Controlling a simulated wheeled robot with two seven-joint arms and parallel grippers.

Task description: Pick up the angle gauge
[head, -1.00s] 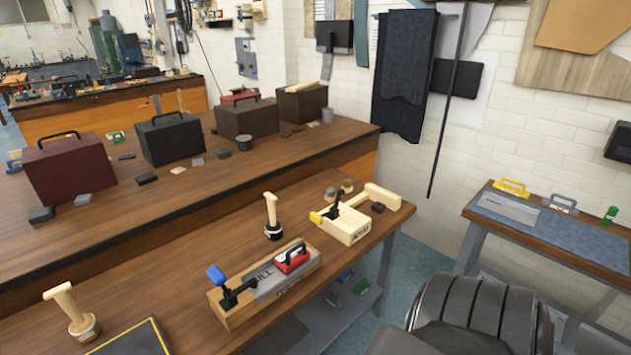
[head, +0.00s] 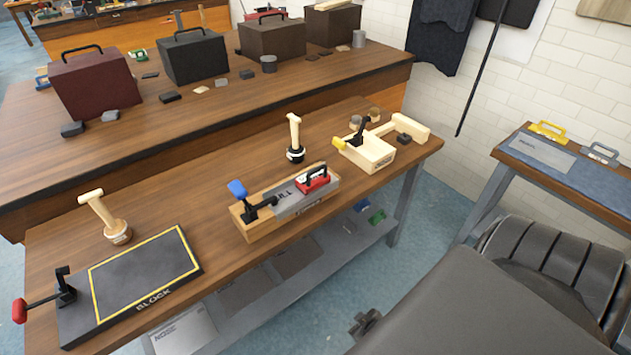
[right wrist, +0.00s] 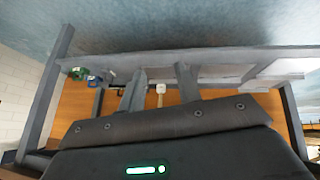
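I cannot tell for certain which object is the angle gauge. Handled tools that could be it are a yellow-handled one (head: 548,132) and a grey-blue-handled one (head: 602,153) on the side table at right, and a red one with a black handle (head: 312,180) on the wooden drill jig (head: 262,222). My right gripper (right wrist: 160,78) shows in the right wrist view with its two fingers apart and nothing held between them. A pale mallet-shaped thing (right wrist: 160,90) appears in the gap beyond them. My left gripper is not in view.
The front bench (head: 190,215) carries a black block board (head: 140,275), two wooden-handled tools (head: 105,215) (head: 295,138) and a pale wooden fixture (head: 368,153). A lower shelf (head: 215,330) runs under it. Floor shows between bench and side table (head: 510,148).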

